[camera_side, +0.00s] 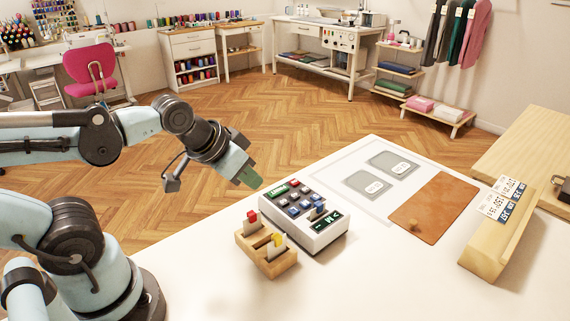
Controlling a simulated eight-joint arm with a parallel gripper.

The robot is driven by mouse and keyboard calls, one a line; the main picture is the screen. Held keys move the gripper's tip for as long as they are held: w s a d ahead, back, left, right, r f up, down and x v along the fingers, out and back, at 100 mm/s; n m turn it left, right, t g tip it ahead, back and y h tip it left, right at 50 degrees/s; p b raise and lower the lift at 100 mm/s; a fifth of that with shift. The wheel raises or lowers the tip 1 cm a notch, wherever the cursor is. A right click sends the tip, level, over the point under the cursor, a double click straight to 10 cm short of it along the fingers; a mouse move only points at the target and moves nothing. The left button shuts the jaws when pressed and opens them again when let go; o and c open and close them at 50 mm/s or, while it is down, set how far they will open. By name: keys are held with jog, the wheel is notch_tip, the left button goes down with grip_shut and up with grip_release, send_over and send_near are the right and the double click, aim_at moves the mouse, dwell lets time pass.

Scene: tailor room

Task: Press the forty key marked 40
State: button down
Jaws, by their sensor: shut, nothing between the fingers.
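A white keypad box (303,219) with a dark top stands on the white table. Its top carries several red, blue and dark keys (295,200), with green labelled panels at its far left and near right. The key markings are too small to read, so I cannot tell which one is 40. My gripper (252,180) is shut and empty. Its greenish tip appears above and just left of the keypad's far left corner, apparently apart from the keys.
A wooden holder (262,258) with red-topped and yellow-topped pieces stands left of the keypad. Right of it lie two grey labelled plates (395,165) and a brown board (445,205) with a knob. A wooden stand (490,250) holds cards. The front of the table (350,290) is clear.

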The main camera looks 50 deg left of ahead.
aim_at(292, 197)
dwell(0.9)
jog(key=w+r+m+t+y, duration=0.1)
jog(key=w+r+m+t, duration=0.1)
jog(key=w+m, duration=0.6)
jog(key=shift+w+d+r, duration=0.25)
jog(key=shift+w+r, duration=0.2)
jog(key=shift+w, duration=0.8)
jog(key=shift+f, duration=0.1)
jog(key=shift+f, duration=4.3)
jog(key=shift+f, duration=0.15)
jog(key=shift+f, duration=0.3)
